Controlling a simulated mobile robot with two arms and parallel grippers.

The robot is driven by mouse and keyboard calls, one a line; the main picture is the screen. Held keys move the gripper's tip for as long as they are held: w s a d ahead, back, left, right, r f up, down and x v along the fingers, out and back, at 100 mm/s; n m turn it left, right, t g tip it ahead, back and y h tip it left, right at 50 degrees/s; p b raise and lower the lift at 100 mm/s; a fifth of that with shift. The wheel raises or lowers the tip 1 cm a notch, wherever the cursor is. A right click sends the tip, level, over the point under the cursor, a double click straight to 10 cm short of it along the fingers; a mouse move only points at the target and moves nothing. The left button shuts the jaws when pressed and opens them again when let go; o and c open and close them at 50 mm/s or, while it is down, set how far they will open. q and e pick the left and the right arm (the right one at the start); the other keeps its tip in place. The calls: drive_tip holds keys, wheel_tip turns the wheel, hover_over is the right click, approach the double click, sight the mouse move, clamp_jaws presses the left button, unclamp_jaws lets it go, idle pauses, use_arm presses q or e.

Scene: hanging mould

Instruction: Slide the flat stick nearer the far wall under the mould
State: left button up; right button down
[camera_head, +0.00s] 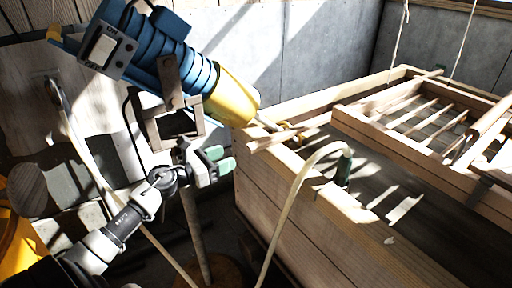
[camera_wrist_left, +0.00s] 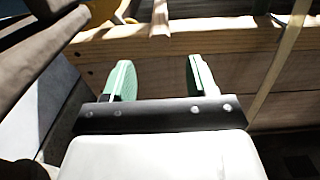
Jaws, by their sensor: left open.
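The mould (camera_head: 395,148) is a wooden frame with slats, hanging by cords over the wooden vat (camera_head: 320,245) at the right. A flat stick (camera_head: 290,136) lies at the vat's left wall with one end sticking out past it, pointing right towards the mould; whether it reaches under the mould I cannot tell. Another stick (camera_head: 486,128) crosses the mould's right part. My left gripper (camera_head: 220,160), with green fingertips, is open and empty outside the vat's left wall, below and left of the first stick's end. In the left wrist view a stick end (camera_wrist_left: 161,18) shows beyond the open fingers (camera_wrist_left: 158,82).
A blue ribbed machine with a yellow nose (camera_head: 232,96) hangs just above the stick's end. Grey panels (camera_head: 320,45) form the far wall.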

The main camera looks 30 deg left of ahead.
sight(248, 148)
use_arm(q)
drive_tip(key=p+x, duration=0.1)
drive_tip(key=x, duration=0.9)
drive_tip(key=shift+a, duration=0.1)
drive_tip(key=shift+w+d, duration=0.25)
drive_tip(key=shift+w, duration=0.25)
clamp_jaws()
drive_tip(key=s+d+p, duration=0.1)
drive_tip(key=d+p, duration=0.1)
drive_tip(key=d, duration=0.2)
drive_tip(key=s+d+p, duration=0.2)
drive_tip(key=d+p, duration=0.1)
drive_tip(key=d, duration=0.1)
drive_tip(key=s+d+p, duration=0.2)
drive_tip(key=d, duration=0.1)
drive_tip(key=shift+d, duration=0.4)
drive_tip(key=shift+f, duration=0.2)
